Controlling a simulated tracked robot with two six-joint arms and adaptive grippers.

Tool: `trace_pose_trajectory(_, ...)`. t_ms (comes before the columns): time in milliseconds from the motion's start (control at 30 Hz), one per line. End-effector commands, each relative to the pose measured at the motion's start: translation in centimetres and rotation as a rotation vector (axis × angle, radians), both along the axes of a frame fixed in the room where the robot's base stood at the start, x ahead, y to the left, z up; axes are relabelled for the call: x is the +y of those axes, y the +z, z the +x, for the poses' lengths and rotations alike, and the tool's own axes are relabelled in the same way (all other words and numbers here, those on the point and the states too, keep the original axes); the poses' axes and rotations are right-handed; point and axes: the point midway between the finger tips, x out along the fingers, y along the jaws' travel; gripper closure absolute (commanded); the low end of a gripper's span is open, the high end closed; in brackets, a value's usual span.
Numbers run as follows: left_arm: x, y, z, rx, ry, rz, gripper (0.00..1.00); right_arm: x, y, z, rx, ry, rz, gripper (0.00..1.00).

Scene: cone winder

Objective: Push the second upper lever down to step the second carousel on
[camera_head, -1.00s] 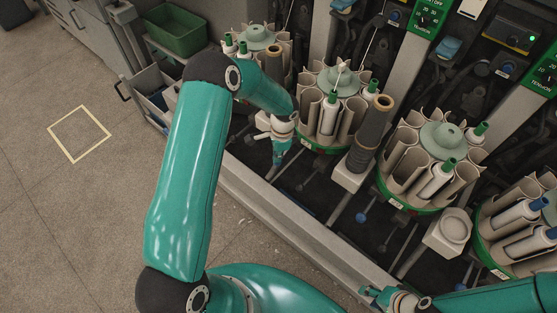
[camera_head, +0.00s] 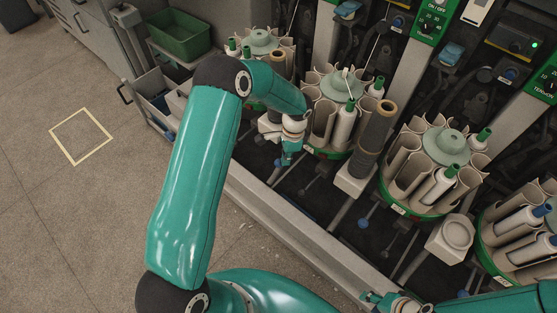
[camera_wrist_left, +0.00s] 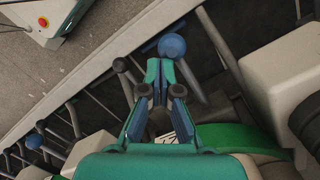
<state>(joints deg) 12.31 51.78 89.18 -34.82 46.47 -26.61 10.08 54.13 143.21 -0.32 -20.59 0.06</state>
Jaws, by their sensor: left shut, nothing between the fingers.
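A dark-knobbed lever (camera_wrist_left: 120,65) stands just left of the fingers.
A brown package (camera_head: 375,127) stands right of the second carousel. The third carousel (camera_head: 447,147) and another blue-knobbed lever (camera_head: 365,223) are further right. A grey rail (camera_head: 290,231) runs along the machine's front. The floor (camera_head: 60,230) at left is clear.

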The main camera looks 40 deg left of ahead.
Motion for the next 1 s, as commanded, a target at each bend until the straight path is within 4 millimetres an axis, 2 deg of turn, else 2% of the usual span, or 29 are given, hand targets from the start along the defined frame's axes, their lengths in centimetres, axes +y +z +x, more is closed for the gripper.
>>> trace_pose_trajectory(33, 0.0, 2.2, 1.8, -0.057, 0.003, 0.005, 1.00, 0.0, 0.2, 0.0, 0.000, 0.000, 0.000, 0.60)
trace_pose_trajectory(400, -0.4, 6.8, 1.4, -0.042, 0.001, 0.002, 1.00, 0.0, 0.2, 0.0, 0.000, 0.000, 0.000, 0.60)
trace_pose_trajectory(867, -0.4, 7.5, 1.3, -0.037, 0.001, 0.002, 1.00, 0.0, 0.2, 0.0, 0.000, 0.000, 0.000, 0.60)
trace_pose_trajectory(1000, -0.3, 7.4, 0.5, -0.035, 0.002, 0.002, 1.00, 0.0, -0.2, 0.0, 0.000, 0.000, 0.000, 0.60)
